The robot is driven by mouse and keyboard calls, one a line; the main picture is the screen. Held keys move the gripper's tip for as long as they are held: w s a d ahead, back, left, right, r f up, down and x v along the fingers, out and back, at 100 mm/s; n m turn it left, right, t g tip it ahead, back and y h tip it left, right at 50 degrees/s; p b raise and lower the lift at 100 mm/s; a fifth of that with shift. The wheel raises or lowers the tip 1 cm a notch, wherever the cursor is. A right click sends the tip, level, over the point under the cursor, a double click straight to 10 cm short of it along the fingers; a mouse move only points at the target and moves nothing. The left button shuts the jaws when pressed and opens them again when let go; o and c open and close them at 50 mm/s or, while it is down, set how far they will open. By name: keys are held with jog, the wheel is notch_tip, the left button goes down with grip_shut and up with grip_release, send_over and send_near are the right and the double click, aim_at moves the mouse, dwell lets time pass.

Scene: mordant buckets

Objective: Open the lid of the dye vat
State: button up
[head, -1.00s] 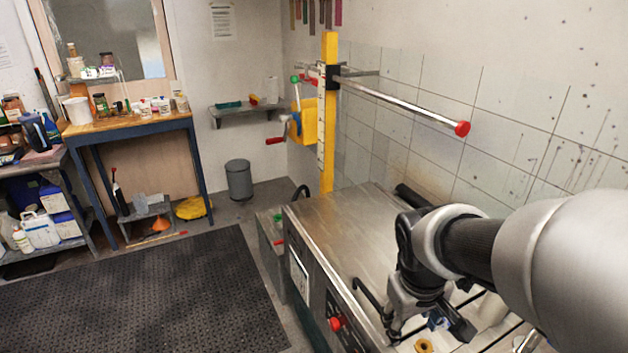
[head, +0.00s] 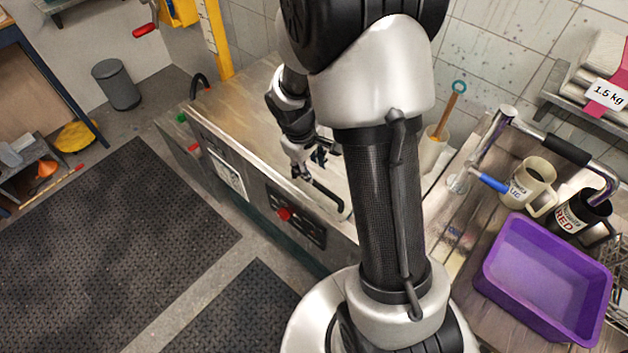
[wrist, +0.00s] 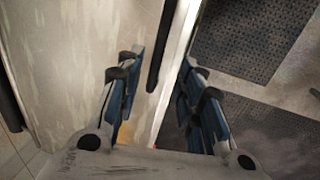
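The dye vat (head: 238,172) is a steel box with a dark control panel and a red knob on its front. Its flat metal lid (head: 240,102) lies shut on top and fills the left of the wrist view (wrist: 75,50). A black bar handle (head: 327,196) runs along the lid's front edge. My gripper (head: 314,160) is over that edge, at the handle, partly hidden by my arm. In the wrist view my gripper (wrist: 162,72) is open, with the handle (wrist: 164,45) showing between its two blue-padded fingers. I cannot tell whether they touch it.
To the right, a bench holds a purple tub (head: 545,275), a cream jug (head: 528,185) and a black jug (head: 580,215). A yellow post (head: 214,40) stands behind the vat. Dark mats (head: 110,240) cover the floor in front, which is clear.

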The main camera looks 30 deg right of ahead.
aim_at(316, 183)
jog(key=f, duration=0.3)
jog(key=d+f+b, duration=0.1)
jog(key=f, duration=0.2)
jog(key=f+b, duration=0.1)
jog(key=f, duration=0.2)
jog(key=shift+w+d, duration=0.35)
jog(key=shift+c, duration=0.4)
grip_shut()
